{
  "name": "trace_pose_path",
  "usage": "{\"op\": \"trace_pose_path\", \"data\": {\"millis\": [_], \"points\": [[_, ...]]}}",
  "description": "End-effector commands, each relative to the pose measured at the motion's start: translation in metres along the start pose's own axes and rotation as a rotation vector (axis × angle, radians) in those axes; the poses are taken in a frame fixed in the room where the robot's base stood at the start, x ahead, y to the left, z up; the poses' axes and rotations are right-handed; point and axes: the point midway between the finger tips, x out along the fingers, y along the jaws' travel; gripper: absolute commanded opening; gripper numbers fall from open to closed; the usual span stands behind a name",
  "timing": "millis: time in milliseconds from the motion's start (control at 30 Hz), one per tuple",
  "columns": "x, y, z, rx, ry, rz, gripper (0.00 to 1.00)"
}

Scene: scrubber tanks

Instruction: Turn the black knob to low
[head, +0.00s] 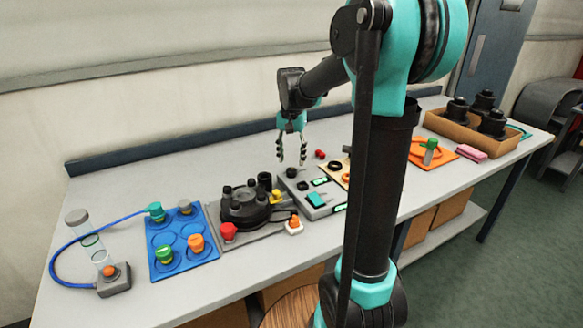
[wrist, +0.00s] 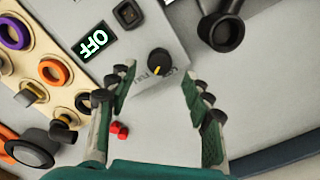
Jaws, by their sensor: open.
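The black knob (wrist: 159,60) has a yellow pointer mark and sits on a light grey control box (wrist: 148,32). The box's display (wrist: 95,41) reads OFF. My gripper (wrist: 160,80) is open, with its fingers spread to either side of the knob's line, and nothing is between them. The knob appears just beyond the fingertips; no contact is visible. In the head view my gripper (head: 291,160) points down over the back end of the control box (head: 328,206), near the knob (head: 291,172).
A black manifold (head: 245,207) stands left of the box. The bench behind is mostly clear, ending at a dark rail (head: 190,144).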

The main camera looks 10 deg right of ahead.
Motion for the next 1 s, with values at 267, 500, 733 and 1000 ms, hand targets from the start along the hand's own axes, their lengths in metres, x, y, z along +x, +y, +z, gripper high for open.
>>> {"op": "trace_pose_path", "data": {"millis": [267,500,733,1000], "points": [[0.036,0.0,0.0,0.0,0.0,0.0,0.51],[0.043,0.0,0.0,0.0,0.0,0.0,0.51],[0.042,0.0,0.0,0.0,0.0,0.0,0.43],[0.042,0.0,0.0,0.0,0.0,0.0,0.1]]}}
